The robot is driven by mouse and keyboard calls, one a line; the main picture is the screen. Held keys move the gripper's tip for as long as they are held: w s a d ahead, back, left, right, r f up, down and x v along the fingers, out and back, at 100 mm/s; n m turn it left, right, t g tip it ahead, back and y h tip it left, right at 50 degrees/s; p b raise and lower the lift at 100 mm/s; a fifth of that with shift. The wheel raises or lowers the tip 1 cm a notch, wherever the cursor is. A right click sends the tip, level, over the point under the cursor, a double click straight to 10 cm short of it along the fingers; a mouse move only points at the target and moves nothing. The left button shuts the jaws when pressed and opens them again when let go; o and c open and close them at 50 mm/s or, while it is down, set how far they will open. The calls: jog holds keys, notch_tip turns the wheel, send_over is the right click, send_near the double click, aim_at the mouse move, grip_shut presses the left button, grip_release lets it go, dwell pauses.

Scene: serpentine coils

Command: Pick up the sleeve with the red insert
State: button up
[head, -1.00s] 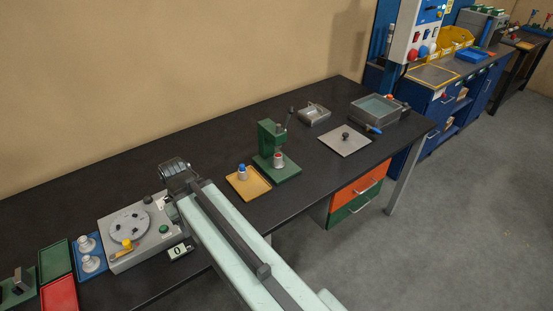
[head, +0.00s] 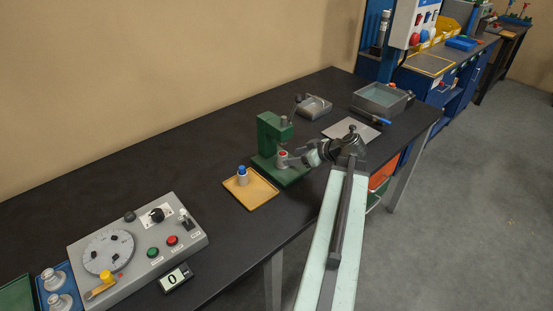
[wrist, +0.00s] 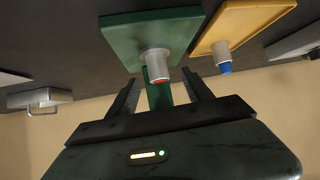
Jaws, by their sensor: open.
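The sleeve with the red insert (head: 282,158) is a grey cylinder with a red top, standing on the base of the green press (head: 268,140). In the wrist view, which is upside down, the sleeve (wrist: 156,64) shows ahead of and between my two fingers. My gripper (head: 292,160) is open, reaching in level from the right, close beside the sleeve. In the wrist view my gripper (wrist: 164,86) has a finger on each side, with nothing held. I cannot tell whether a finger touches the sleeve.
A grey sleeve with a blue insert (head: 242,175) stands on a yellow tray (head: 262,193) left of the press. A control box with a dial (head: 140,240) sits at the left. A flat plate (head: 341,130) and grey bins (head: 383,98) lie at the right of the black table.

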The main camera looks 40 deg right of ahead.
aim_at(282, 157)
jog(key=shift+s+r, duration=0.15)
jog(key=b+x, duration=0.1)
jog(key=x, duration=0.1)
jog(key=shift+w+f+b, duration=0.25)
jog(key=shift+b, duration=0.05)
jog(key=b+x, duration=0.1)
jog(key=x, duration=0.2)
jog(key=b+x, duration=0.1)
jog(key=shift+w+d+f+b, duration=0.2)
jog(key=shift+w+d+b, duration=0.05)
jog(key=shift+w+b, duration=0.1)
jog(key=shift+w, duration=0.25)
jog(key=shift+a+r, duration=0.1)
grip_shut()
dwell(0.5)
